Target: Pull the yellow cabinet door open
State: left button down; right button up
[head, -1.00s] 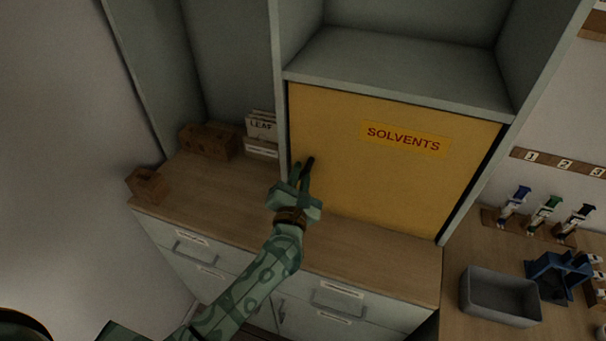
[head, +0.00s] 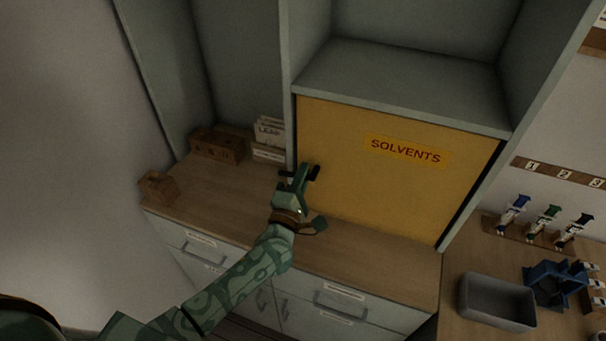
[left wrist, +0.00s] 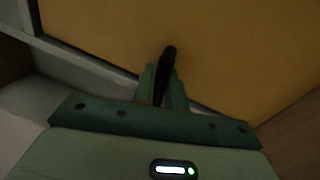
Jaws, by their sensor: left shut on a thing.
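The yellow cabinet door (head: 400,185) carries a "SOLVENTS" label (head: 405,151) and looks closed in its grey frame. It also fills much of the left wrist view (left wrist: 240,55). My left gripper (head: 300,174) is at the door's left side. In the left wrist view its fingers (left wrist: 163,85) are shut on a dark bar handle (left wrist: 168,58) in front of the door. The handle's dark ends show on both sides of the fingers in the head view. My right gripper is not in view.
The wooden counter (head: 215,195) runs below the door, with brown boxes (head: 218,145) and white cards (head: 269,133) at left. The grey cabinet side panel (head: 288,90) stands beside the door. A grey bin (head: 497,302) and a blue holder (head: 555,283) are at right.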

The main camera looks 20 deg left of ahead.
pick_arm(q)
jog(key=shift+m, duration=0.7)
jog(key=shift+s+r, duration=0.1)
jog(key=shift+s, duration=0.05)
jog(key=s+d+n+y+p, duration=0.1)
jog(key=s+d+y+p, duration=0.1)
jog(key=s, duration=0.5)
jog(key=s+d+n+y+p, duration=0.1)
jog(key=s+d+p, duration=0.1)
jog(key=s, duration=0.6)
jog(key=shift+d+n+y, duration=0.3)
jog(key=shift+d+y, duration=0.1)
jog(key=shift+d, duration=0.1)
jog(key=c, duration=1.5)
grip_release()
